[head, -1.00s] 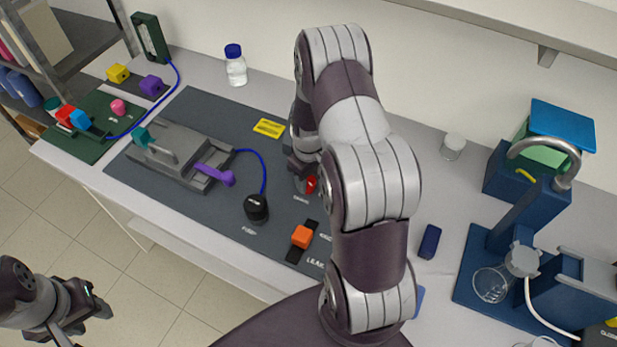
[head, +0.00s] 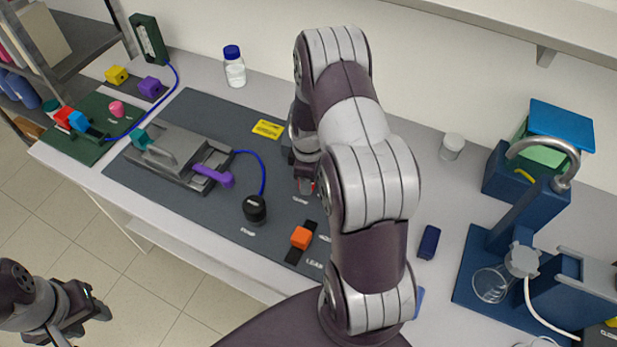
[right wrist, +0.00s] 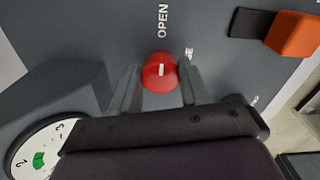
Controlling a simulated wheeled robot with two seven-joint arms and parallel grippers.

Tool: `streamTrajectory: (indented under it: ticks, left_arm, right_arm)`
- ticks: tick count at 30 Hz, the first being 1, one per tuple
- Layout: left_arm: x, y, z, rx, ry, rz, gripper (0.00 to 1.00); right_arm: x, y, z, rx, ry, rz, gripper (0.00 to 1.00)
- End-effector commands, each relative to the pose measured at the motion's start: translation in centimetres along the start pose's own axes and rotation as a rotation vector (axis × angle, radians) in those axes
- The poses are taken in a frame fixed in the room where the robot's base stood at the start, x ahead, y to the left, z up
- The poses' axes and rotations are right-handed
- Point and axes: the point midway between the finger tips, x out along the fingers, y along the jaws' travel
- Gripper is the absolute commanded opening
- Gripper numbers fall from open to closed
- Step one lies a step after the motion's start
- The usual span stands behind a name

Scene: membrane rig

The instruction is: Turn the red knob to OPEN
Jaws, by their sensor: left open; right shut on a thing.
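The red knob (right wrist: 160,72) sits on the dark grey panel in the right wrist view. Its short white mark lies upright in that picture, in line with the word OPEN (right wrist: 163,20) above it. A second label, ending in SE, is partly hidden at its right. My right gripper (right wrist: 161,86) is shut on the knob, one finger on each side. In the head view my right gripper (head: 305,183) and arm hide most of the knob. My left gripper (head: 95,303) is open and empty, away from the bench at lower left.
An orange block (head: 301,237) on a black strip and a black pump bulb (head: 255,208) with a blue tube stand close to the knob. A round gauge (right wrist: 38,150) is at lower left in the wrist view. A grey clamp with a purple lever (head: 213,175) lies further left.

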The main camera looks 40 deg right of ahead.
Motion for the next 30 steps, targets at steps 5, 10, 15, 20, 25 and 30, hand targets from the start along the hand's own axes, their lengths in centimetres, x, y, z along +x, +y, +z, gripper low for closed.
streamTrajectory:
  ticks: [5,10,15,20,25,30]
  left_arm:
    - [0.0,0.0,0.0,0.000,0.000,0.000,0.43]
    - [0.0,0.0,0.0,0.000,0.000,0.000,0.43]
    - [0.0,0.0,0.0,0.000,0.000,0.000,0.43]
    - [0.0,0.0,0.0,0.000,0.000,0.000,0.43]
    - [0.1,0.0,0.0,0.000,0.000,0.000,0.43]
    - [1.0,0.0,0.1,0.000,0.000,0.000,0.43]
  right_arm:
    - [-0.1,0.2,-0.1,-0.010,0.003,0.006,0.15]
    - [-0.1,0.2,-0.1,-0.009,0.002,0.006,0.15]
    - [-0.1,0.2,-0.1,-0.009,0.002,0.005,0.71]
    - [-0.1,0.1,-0.1,-0.008,0.001,0.003,0.71]
    - [-0.4,0.1,-0.1,-0.008,0.001,0.003,0.71]
    - [-3.6,0.2,-0.1,-0.008,0.003,0.008,0.71]
